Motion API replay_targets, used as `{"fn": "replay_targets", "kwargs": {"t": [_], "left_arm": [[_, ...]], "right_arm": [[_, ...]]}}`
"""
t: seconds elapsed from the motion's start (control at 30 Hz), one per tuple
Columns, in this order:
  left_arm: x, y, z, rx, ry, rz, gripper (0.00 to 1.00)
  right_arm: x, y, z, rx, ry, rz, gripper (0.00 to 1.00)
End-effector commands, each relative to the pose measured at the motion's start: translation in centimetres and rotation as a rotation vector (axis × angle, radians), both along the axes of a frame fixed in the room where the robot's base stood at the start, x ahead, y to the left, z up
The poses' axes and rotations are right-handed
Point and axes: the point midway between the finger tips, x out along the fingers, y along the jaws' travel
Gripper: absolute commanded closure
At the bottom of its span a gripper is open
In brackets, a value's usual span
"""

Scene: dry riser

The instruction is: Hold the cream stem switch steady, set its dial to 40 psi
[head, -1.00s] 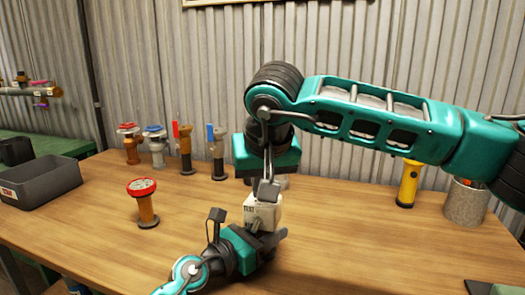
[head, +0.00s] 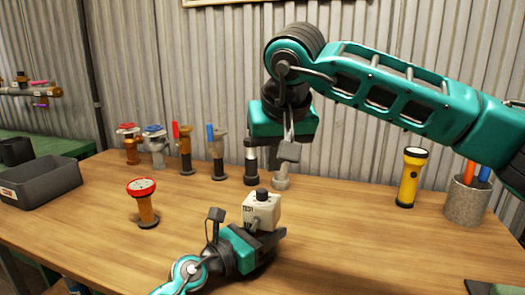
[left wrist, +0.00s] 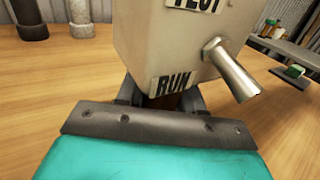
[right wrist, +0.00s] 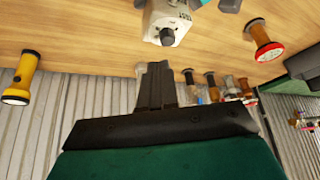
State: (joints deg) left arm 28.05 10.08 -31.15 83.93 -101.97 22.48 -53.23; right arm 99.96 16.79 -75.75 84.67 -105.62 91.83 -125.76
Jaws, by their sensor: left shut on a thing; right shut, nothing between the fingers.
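The cream stem switch (head: 262,212) is a small box with a black knob (head: 262,194) on top. My left gripper (head: 266,238) is shut on its lower part and holds it upright near the table's front. In the left wrist view the switch (left wrist: 165,45) shows TEST and RUN labels and a metal lever (left wrist: 230,72). The right wrist view shows the switch (right wrist: 166,22) and its knob from above. No dial reading can be made out. My right gripper (head: 289,152) is shut and empty, above and apart from the switch; its closed fingers (right wrist: 155,85) show in the right wrist view.
A red-topped brass fitting (head: 145,203) stands left of the switch. Several valves (head: 186,150) line the back of the table. A grey bin (head: 40,182) is at far left. A yellow flashlight (head: 409,178) and a cup (head: 466,202) with pens stand at right. The middle right is clear.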

Motion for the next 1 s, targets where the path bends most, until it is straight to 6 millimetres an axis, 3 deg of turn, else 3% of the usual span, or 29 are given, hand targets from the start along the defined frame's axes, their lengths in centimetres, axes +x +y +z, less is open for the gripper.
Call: {"fn": "replay_targets", "kwargs": {"t": [0.5,1.0], "left_arm": [[0.0,0.0,-0.1,0.000,0.001,-0.001,1.00],[0.0,-0.1,-0.1,-0.001,0.002,-0.001,1.00]], "right_arm": [[0.0,0.0,-5.8,-0.002,0.001,0.001,1.00],[-0.1,0.0,-6.7,0.000,-0.001,0.001,1.00]]}}
